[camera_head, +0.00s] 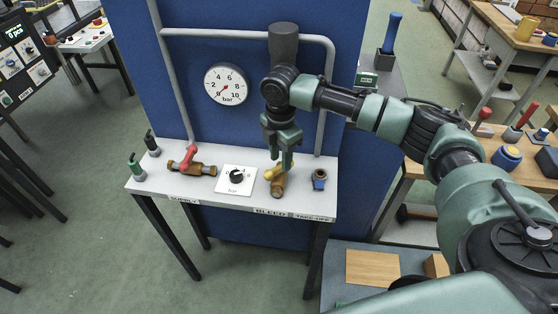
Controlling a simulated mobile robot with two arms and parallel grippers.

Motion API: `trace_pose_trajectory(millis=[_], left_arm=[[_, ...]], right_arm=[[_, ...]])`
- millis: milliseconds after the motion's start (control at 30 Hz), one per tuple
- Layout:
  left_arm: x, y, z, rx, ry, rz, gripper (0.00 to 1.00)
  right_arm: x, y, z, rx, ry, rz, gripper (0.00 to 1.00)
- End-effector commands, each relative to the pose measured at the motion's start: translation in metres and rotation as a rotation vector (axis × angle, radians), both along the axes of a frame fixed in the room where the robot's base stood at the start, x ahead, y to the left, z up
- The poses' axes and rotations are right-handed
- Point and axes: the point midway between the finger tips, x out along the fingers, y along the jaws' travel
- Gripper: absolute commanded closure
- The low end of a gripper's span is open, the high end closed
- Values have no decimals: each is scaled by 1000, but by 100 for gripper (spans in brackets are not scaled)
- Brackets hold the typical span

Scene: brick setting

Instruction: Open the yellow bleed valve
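The yellow bleed valve handle (270,174) sits on a brass valve body (278,188) above the BLEED label on the grey bench (222,204). The handle points up and to the left in the picture. My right gripper (280,161) reaches down from above, its two fingers pointing down with a narrow gap between them. The fingertips are just above and behind the handle; I cannot tell whether they touch it. The gripper looks empty. My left gripper is out of view.
A red-handled supply valve (190,157), a white plate with a black knob (236,178) and a blue-ringed take-off fitting (319,180) share the bench. A round gauge (226,84) and grey pipes are on the blue panel (190,70) behind. Two small bottles stand at the left end.

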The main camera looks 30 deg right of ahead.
Motion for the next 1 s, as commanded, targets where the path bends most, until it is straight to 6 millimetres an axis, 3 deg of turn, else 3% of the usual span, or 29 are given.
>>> trace_pose_trajectory(millis=[33,133,400,533,567,700,1000], left_arm=[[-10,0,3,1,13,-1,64],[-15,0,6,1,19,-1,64],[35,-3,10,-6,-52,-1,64],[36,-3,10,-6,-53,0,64],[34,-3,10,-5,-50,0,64],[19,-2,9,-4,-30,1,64],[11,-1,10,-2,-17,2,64]], right_arm=[[-1,0,-7,0,2,-1,64],[0,0,-20,-1,1,-1,64],[0,0,-32,-1,-1,-1,64],[0,0,-32,-1,-2,-1,64],[0,0,-32,-1,-2,-1,66],[0,0,-32,-1,-1,-1,100],[0,0,-32,0,-1,16,100]])
